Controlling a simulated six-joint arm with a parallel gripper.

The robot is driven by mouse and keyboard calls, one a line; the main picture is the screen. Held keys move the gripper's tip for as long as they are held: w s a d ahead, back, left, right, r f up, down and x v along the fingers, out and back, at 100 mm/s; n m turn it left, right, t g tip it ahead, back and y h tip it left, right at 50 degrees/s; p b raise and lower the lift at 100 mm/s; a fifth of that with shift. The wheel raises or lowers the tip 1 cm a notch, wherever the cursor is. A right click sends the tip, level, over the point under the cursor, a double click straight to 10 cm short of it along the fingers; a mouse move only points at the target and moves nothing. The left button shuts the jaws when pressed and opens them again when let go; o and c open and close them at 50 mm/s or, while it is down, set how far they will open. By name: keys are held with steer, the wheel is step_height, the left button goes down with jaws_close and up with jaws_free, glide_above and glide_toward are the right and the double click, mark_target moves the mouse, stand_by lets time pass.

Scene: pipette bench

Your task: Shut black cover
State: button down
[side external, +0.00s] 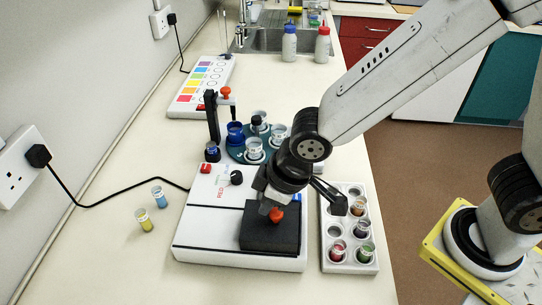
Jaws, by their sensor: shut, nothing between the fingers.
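The black cover (262,236) lies on the front right of the white box-shaped device (206,237). It looks flat on the device's top, though my gripper hides part of its back edge. A red-orange knob (276,215) stands on the cover. My gripper (268,208) is over the back of the cover, right by the knob, with its fingers shut and nothing held. I cannot tell whether the fingers touch the knob or the cover.
A white rack (364,268) with several vials stands to the right. A round teal carousel (236,152) with pots is behind. Two loose vials, one blue-capped (159,196) and one yellow (144,220), stand left. A black cable (120,207) crosses the bench.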

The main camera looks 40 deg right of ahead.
mark_target(250, 214)
steer(key=shift+w+a+r, duration=0.2)
steer(key=shift+w+a, duration=0.3)
steer(key=shift+w, duration=0.2)
steer(key=shift+w+a+r, duration=0.2)
steer(key=shift+w+a, duration=0.3)
steer(key=shift+w, duration=0.2)
steer(key=shift+a+r, duration=0.1)
steer(key=shift+r, duration=0.2)
steer(key=v, duration=0.9)
steer(key=shift+r, duration=0.2)
steer(key=s+d+f+m+h, duration=0.1)
steer(key=d+f+m, duration=0.2)
steer(key=d, duration=0.9)
steer(key=s+d+f+m+h, duration=0.1)
steer(key=d+f+m, duration=0.3)
steer(key=d+f, duration=0.4)
steer(key=d, duration=0.3)
steer(key=shift+d+f+g, duration=0.3)
steer(key=shift+d, duration=0.1)
